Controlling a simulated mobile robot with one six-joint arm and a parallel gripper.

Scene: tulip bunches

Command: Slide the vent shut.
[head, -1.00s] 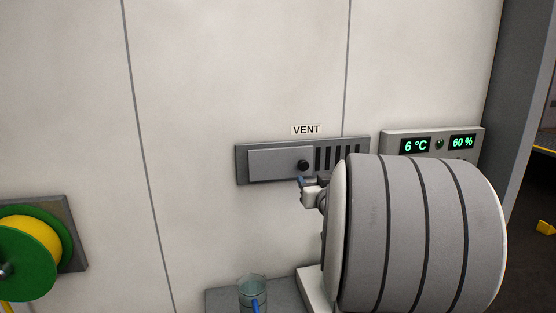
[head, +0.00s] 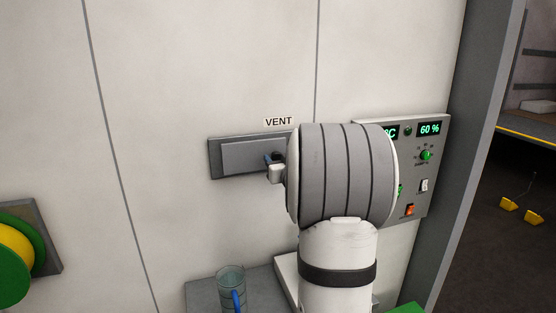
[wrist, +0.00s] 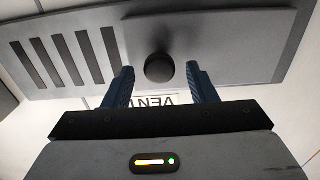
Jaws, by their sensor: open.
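The vent (head: 214,158) is a grey wall frame under a "VENT" label (head: 279,122). Its flat sliding cover (head: 250,157) spans the left part in the head view. In the wrist view, which shows it inverted, the cover (wrist: 225,50) carries a round black knob (wrist: 159,68), and several dark slots (wrist: 70,58) lie uncovered beside it. My gripper (wrist: 160,82) is open, its blue fingers on either side of the knob in the picture; contact cannot be told. In the head view my gripper (head: 273,160) is at the knob, and my arm hides the slots.
A control panel (head: 425,185) with displays, knob and switches is right of my arm. Below, a glass (head: 231,287) with a blue item stands on a grey ledge (head: 203,293). A green and yellow reel (head: 15,255) is at lower left. The wall left of the vent is clear.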

